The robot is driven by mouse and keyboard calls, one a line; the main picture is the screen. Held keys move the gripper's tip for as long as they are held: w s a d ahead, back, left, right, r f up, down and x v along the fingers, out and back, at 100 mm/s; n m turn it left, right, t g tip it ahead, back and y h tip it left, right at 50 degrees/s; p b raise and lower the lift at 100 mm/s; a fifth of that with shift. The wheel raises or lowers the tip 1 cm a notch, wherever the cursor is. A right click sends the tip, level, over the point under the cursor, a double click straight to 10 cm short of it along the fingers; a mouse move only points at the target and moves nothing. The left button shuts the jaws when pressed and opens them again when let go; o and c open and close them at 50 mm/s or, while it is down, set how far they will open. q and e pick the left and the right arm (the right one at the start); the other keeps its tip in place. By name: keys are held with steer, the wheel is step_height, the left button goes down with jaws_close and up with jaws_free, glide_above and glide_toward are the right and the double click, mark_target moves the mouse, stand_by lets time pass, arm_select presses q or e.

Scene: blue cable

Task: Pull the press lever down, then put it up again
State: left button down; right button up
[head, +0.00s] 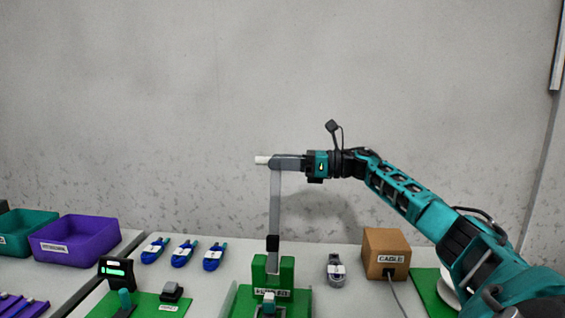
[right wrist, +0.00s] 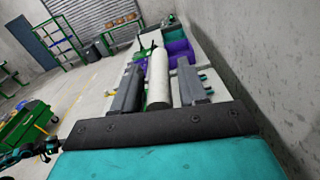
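The green press (head: 258,270) stands on the table at the bottom middle of the head view. Its long grey lever (head: 275,205) points straight up. A white cylindrical handle (head: 261,160) sits at the lever's top. My right gripper (head: 283,162) reaches in from the right at the handle's height. In the right wrist view the white handle (right wrist: 158,80) lies between the two grey fingers of that gripper (right wrist: 158,92). Narrow gaps show on both sides, so the fingers are open around it. My left gripper is not in view.
A brown cable box (head: 386,250) and a grey tool (head: 336,270) are right of the press. The space beside the lever is clear.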

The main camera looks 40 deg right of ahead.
steer(key=c, duration=0.6)
steer(key=shift+r, duration=0.1)
jaws_close()
